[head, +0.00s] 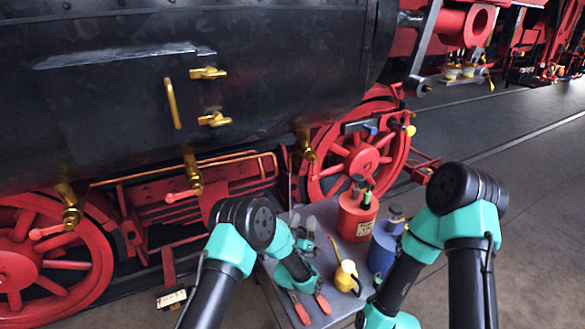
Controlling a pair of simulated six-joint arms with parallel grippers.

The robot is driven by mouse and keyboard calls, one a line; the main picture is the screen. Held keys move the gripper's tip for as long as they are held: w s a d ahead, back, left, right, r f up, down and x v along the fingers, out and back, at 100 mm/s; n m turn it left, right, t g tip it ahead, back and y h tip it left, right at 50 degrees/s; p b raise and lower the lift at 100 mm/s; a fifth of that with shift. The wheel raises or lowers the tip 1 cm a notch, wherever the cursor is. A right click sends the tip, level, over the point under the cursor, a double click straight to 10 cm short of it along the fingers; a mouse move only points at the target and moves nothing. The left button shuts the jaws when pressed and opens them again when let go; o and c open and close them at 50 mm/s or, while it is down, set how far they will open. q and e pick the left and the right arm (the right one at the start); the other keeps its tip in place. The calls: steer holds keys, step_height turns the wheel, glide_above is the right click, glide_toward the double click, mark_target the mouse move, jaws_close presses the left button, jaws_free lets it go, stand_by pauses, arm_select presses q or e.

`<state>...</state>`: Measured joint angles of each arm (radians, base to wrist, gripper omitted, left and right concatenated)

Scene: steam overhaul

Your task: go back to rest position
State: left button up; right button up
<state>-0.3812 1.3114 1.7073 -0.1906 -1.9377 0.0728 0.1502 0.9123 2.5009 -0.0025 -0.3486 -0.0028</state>
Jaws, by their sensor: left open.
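My left arm bends at its black and teal elbow over a grey cart top (326,262). My left gripper (303,223) is over the cart top with two grey fingers apart, and it looks empty. My right arm stands at the right. Its forearm drops out of the bottom of the head view, so its gripper is hidden.
On the cart top stand a red can (357,217), a blue can (383,250) and a small yellow oiler (346,276). A red-handled tool (299,309) lies partly under my left wrist. The black and red locomotive (130,100) fills the back. Open floor (520,190) lies at the right.

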arm_select(q)
steer(key=s+a+f+g+y, duration=0.3)
steer(key=s+a+f+g, duration=0.25)
steer(key=a+f, duration=0.4)
steer(key=s+a+f+g+y, duration=0.2)
steer(key=s+a+f+g, duration=0.2)
steer(key=a+f+g, duration=0.5)
steer(key=s+a+f+g, duration=0.1)
steer(key=s+a+g, duration=0.3)
steer(key=s, duration=0.8)
steer(key=s+a+f+n+g, duration=0.1)
steer(key=s+a+g, duration=0.3)
steer(key=s, duration=0.9)
steer(key=a, duration=0.3)
steer(key=shift+a+f+y, duration=0.15)
steer(key=shift+a+y, duration=0.1)
steer(key=shift+y, duration=0.15)
